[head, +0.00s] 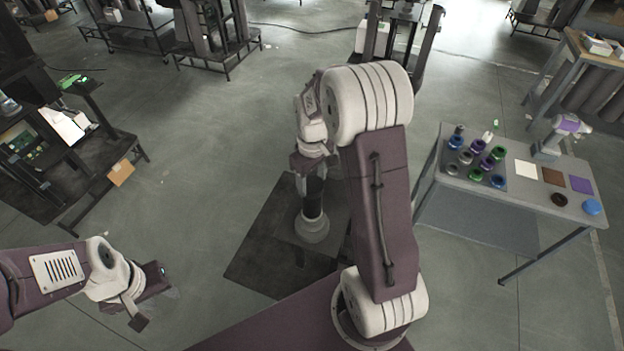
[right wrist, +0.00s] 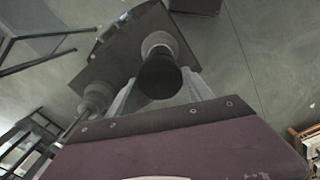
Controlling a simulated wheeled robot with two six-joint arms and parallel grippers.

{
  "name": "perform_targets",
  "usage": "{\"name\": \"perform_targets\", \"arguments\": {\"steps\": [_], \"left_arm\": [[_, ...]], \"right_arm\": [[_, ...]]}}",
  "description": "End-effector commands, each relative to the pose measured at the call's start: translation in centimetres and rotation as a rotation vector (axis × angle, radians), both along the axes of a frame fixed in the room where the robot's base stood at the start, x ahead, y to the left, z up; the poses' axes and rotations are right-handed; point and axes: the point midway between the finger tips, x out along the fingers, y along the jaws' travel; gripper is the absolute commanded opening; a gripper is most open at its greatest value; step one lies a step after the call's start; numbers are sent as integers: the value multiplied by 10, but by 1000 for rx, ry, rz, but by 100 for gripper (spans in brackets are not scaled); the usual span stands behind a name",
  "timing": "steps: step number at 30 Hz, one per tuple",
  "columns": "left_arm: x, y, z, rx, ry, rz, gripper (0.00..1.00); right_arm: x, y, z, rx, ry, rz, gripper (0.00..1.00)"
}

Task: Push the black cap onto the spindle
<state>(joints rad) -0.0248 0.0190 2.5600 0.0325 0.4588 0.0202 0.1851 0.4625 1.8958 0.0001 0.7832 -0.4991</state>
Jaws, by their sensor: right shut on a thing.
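The right gripper (head: 312,165) points down over a dark upright column with a pale grey collar (head: 312,228) at its foot. In the right wrist view, the right gripper's pale fingers (right wrist: 160,92) stand on both sides of a round black piece, which looks like the black cap (right wrist: 160,77). The grey collar (right wrist: 158,42) shows just beyond it. The spindle is hidden, and I cannot tell whether the cap is seated or where it meets the column. The left gripper (head: 147,298) is open and empty at the lower left, far from the column.
A dark plate (head: 255,262) lies under the column. A dark workstation (head: 95,150) stands left. Floor between is clear.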

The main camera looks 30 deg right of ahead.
Motion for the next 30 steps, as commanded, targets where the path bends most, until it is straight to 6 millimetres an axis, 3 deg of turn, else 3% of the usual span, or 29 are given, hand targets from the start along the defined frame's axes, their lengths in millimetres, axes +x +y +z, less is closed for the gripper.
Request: {"name": "perform_targets", "arguments": {"steps": [30], "left_arm": [[0,0,-4,0,0,0,36]], "right_arm": [[1,0,-9,0,0,0,17]]}}
